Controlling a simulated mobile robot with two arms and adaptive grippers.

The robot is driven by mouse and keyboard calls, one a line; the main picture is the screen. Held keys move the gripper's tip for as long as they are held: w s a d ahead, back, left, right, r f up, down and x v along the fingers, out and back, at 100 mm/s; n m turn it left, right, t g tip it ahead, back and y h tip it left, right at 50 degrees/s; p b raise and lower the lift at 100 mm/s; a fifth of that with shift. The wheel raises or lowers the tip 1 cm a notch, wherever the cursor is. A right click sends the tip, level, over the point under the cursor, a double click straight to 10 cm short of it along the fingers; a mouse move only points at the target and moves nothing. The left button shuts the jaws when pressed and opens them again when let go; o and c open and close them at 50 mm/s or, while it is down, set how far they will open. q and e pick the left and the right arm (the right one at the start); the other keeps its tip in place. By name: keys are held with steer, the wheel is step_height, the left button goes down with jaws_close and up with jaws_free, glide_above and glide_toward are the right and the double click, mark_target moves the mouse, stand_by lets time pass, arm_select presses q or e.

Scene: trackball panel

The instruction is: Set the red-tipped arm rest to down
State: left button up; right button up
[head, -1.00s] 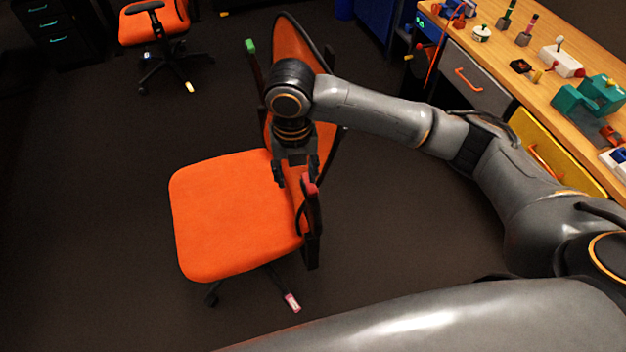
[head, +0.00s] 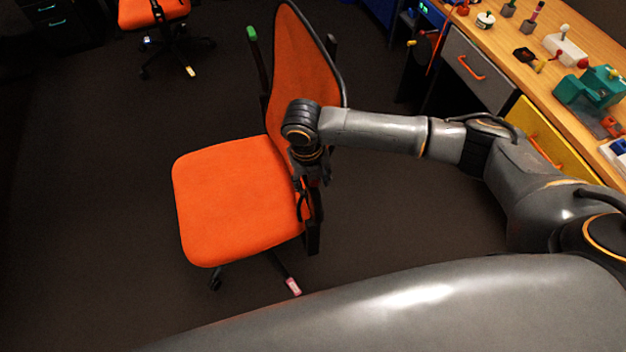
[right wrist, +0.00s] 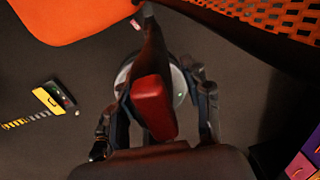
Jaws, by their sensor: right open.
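The orange chair (head: 225,205) stands on the dark floor, its backrest (head: 300,75) to the upper right of the seat. The red-tipped arm rest (head: 313,230) is on the chair's near side and appears raised; its red tip is mostly hidden by my gripper in the head view. In the right wrist view the red tip (right wrist: 153,105) lies between the two fingers. My right gripper (head: 315,178) is open around the tip; it also shows in the right wrist view (right wrist: 156,122), with gaps visible beside the tip. My left gripper is not in view.
A green-tipped arm rest (head: 252,35) stands raised on the chair's far side. A wooden workbench (head: 520,60) with drawers and several small items runs along the right. Another orange chair (head: 150,12) is at the back left. Floor left of the chair is clear.

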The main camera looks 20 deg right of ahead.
steer(key=shift+f, duration=0.5)
jaws_close()
